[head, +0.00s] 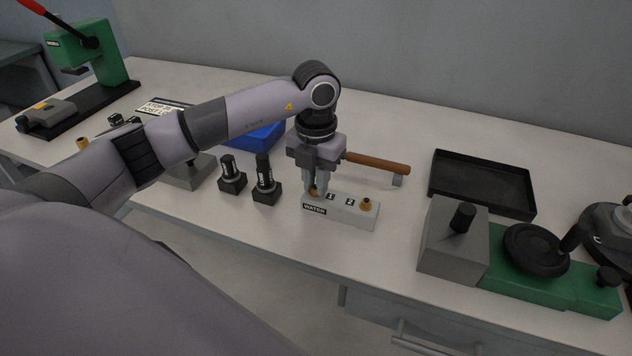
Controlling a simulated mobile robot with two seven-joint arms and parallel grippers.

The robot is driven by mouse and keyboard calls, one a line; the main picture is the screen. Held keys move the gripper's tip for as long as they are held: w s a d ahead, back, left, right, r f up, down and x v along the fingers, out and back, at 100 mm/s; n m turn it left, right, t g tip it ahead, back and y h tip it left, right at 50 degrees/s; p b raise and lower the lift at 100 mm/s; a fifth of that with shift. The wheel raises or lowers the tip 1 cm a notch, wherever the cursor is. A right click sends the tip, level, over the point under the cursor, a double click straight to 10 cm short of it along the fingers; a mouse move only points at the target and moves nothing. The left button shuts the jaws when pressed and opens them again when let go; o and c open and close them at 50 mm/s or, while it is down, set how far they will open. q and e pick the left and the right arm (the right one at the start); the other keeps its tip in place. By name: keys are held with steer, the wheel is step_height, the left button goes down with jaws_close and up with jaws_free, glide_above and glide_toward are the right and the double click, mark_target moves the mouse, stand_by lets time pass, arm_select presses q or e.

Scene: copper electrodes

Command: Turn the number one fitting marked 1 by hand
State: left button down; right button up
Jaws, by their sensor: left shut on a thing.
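A light grey block (345,212) with a black label reading WATER stands near the front edge of the table. Its top carries small black marks 1 and 2. A brass fitting (366,204) stands beside the mark 2. The number one fitting (313,190) stands at the block's left end, mostly hidden by my fingers. My left gripper (315,188) points straight down over that end and is shut on the number one fitting. My right gripper is not in view.
Two black-handled tools in blocks (265,185) stand just left of the gripper. A wooden-handled hammer (378,164) lies behind the block. A blue bin (255,136) is behind my arm. A black tray (484,182) and a green machine with a handwheel (530,262) are to the right.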

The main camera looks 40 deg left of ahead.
arm_select(q)
steer(key=c, duration=1.1)
jaws_free()
steer(key=shift+o, duration=0.2)
step_height(320, 180, up, 5)
steer(key=p, duration=0.3)
steer(key=shift+f+p, duration=0.2)
steer(key=shift+p, duration=0.15)
steer(key=shift+r, duration=0.7)
step_height(320, 180, up, 7)
steer(key=shift+b, duration=0.3)
steer(key=shift+r, duration=0.1)
